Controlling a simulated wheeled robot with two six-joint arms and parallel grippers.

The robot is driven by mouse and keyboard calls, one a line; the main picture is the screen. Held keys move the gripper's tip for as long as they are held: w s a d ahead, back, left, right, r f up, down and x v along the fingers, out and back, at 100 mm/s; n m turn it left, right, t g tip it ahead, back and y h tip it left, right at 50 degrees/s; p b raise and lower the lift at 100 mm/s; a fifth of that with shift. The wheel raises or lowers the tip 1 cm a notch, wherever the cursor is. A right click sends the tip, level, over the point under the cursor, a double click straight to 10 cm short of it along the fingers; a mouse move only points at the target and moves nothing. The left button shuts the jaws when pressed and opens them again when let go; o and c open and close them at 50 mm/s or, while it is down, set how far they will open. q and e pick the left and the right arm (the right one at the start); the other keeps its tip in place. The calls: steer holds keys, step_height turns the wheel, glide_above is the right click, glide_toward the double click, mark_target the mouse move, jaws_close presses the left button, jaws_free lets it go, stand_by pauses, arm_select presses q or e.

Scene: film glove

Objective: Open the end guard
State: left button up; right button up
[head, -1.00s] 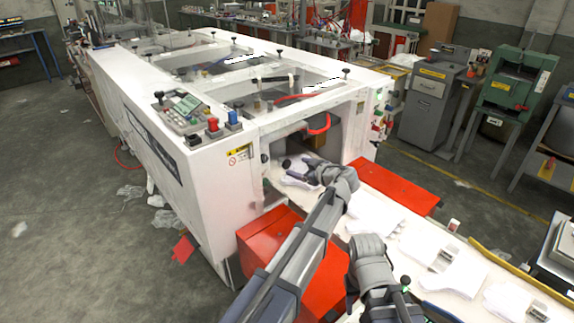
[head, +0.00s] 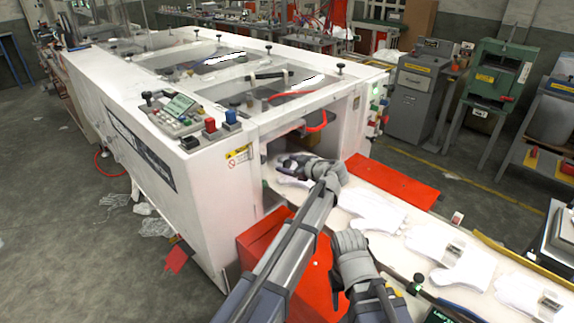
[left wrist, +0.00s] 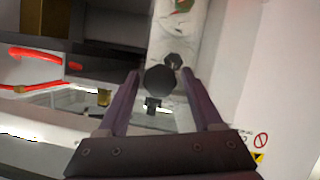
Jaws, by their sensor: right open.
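The end guard seems to be a clear panel across the opening in the white machine's near end; its outline is hard to make out. A black knob (left wrist: 160,80) shows between the fingers of my left gripper (left wrist: 160,84) in the left wrist view. In the head view my left gripper (head: 290,168) reaches to the opening, its fingers pointing left. It is open around the knob, with gaps at both sides. My right gripper (head: 336,286) is low in front, above the red box, open and largely hidden by its own wrist.
White gloves (head: 368,210) lie on the pale conveyor that runs out of the machine (head: 205,185). Red covers (head: 393,182) flank it. A red hose (head: 316,122) hangs at the opening's top.

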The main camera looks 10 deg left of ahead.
arm_select(q)
jaws_close()
stand_by(0.3)
stand_by(0.8)
